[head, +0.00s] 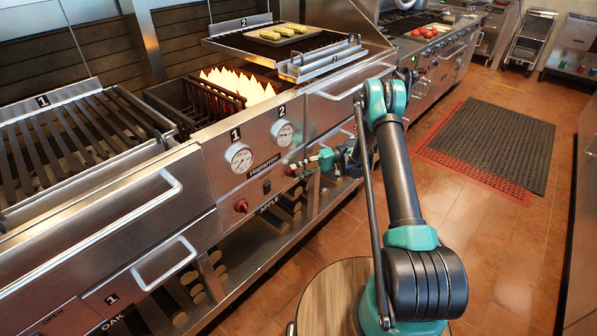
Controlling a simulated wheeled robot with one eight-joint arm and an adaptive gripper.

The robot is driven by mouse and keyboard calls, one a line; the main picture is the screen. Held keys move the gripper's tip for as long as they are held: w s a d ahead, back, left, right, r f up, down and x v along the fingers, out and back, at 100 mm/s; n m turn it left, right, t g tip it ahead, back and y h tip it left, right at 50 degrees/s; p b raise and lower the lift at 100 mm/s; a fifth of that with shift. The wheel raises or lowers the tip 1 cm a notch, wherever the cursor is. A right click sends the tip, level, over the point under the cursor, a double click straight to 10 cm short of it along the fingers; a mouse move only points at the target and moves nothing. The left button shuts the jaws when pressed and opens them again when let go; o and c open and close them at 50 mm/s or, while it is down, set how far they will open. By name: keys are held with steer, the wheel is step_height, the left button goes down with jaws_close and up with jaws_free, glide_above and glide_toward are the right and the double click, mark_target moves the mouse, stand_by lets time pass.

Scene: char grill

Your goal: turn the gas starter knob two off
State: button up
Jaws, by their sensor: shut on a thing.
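The grill's front panel carries a red starter knob (241,205) below gauge 1 (238,158). A second red knob (291,170), starter knob two, sits below gauge 2 (283,133). My gripper (299,167) reaches this second knob from the right and is shut on it. The fingers partly cover the knob, so its turn angle cannot be read. My arm extends from the lower right.
Flames (238,86) burn in the middle of the grill beside a dark grate. Grate 1 (75,130) is at left. A raised grate 2 (262,42) holds green food. Drawer handles (165,262) stick out at front left. A floor mat (492,143) lies right on open floor.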

steer(key=shift+a, duration=0.1)
steer(key=o, duration=1.1)
steer(key=shift+o, duration=0.2)
